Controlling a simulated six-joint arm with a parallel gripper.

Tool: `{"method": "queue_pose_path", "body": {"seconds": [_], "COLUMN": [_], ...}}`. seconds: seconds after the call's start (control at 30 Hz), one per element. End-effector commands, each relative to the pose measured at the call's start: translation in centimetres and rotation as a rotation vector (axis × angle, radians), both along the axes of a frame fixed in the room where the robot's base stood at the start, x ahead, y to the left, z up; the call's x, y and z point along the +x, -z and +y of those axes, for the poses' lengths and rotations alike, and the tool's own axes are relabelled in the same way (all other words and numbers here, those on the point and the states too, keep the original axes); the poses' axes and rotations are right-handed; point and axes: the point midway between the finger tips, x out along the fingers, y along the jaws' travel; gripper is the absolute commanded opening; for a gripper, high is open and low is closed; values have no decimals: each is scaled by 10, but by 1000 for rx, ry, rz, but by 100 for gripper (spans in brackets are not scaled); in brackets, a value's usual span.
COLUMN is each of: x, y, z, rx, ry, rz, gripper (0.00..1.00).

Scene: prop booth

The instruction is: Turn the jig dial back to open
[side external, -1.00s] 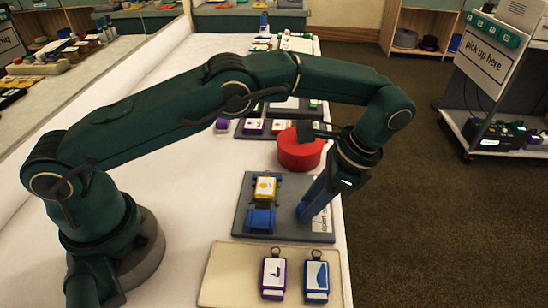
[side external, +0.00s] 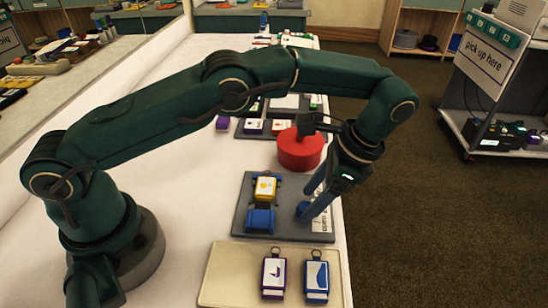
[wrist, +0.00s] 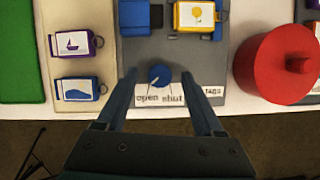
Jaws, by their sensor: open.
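The blue jig dial (wrist: 159,75) sits on the grey jig board (side external: 243,205), above a white label (wrist: 160,98) reading "open" and "shut". A pale mark shows on the dial, but I cannot tell which word it faces. My gripper (wrist: 158,76) is open, with one finger on each side of the dial and visible gaps in the wrist view. In the side view my gripper (side external: 307,203) is low at the dial, partly hiding it. A yellow-and-white flower tag (wrist: 193,14) sits in the jig beside a blue block (wrist: 133,17).
A red round container (side external: 299,152) with a knob stands close behind the jig and my gripper. A tan tray (side external: 235,277) in front holds a purple boat tag (side external: 273,274) and a blue tag (side external: 316,276). The table edge lies close on the right.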

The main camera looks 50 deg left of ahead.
Motion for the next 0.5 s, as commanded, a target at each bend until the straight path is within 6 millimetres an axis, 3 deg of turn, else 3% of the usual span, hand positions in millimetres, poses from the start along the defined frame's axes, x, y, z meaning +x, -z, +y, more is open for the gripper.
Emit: {"method": "queue_pose_path", "body": {"seconds": [0.23,0.5], "x": [1,-1], "y": [-32,-42], "z": [0,19], "rx": [-2,-1], "ry": [1,-1], "rz": [-4,-1], "gripper": [69,69]}}
